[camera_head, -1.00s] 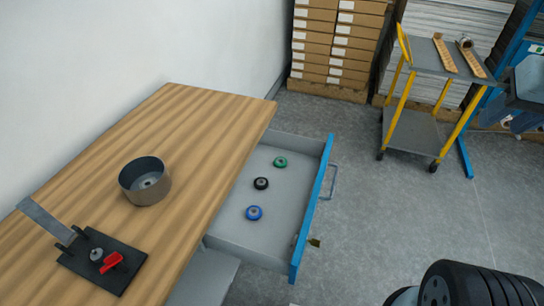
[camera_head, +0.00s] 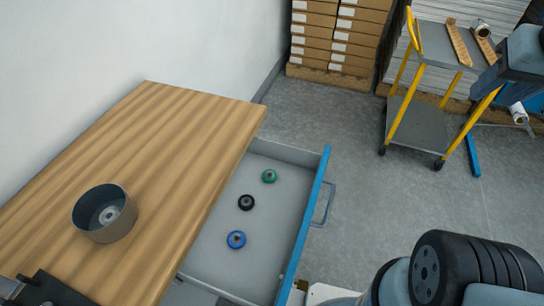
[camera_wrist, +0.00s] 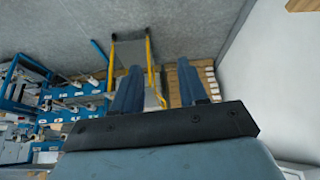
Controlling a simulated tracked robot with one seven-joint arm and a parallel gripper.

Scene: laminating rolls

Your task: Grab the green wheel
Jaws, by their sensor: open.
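The green wheel (camera_head: 269,176) lies in the open drawer (camera_head: 215,240) at its far end. A black wheel (camera_head: 246,202) and a blue wheel (camera_head: 236,239) lie nearer in the same drawer, spaced apart in a row. My gripper (camera_wrist: 160,88) shows in the wrist view with its two blue-grey fingers apart and nothing between them. The wrist view faces the trolley and the shelves, and no wheel shows there. In the head view I cannot make out the fingertips.
The wooden bench (camera_head: 170,150) stands left of the drawer, with a round metal bowl (camera_head: 105,212) on it. The drawer's blue front (camera_head: 312,220) has a handle (camera_head: 327,203). A yellow-framed trolley (camera_head: 420,125) and stacked boxes (camera_head: 338,35) stand at the back. Floor between is clear.

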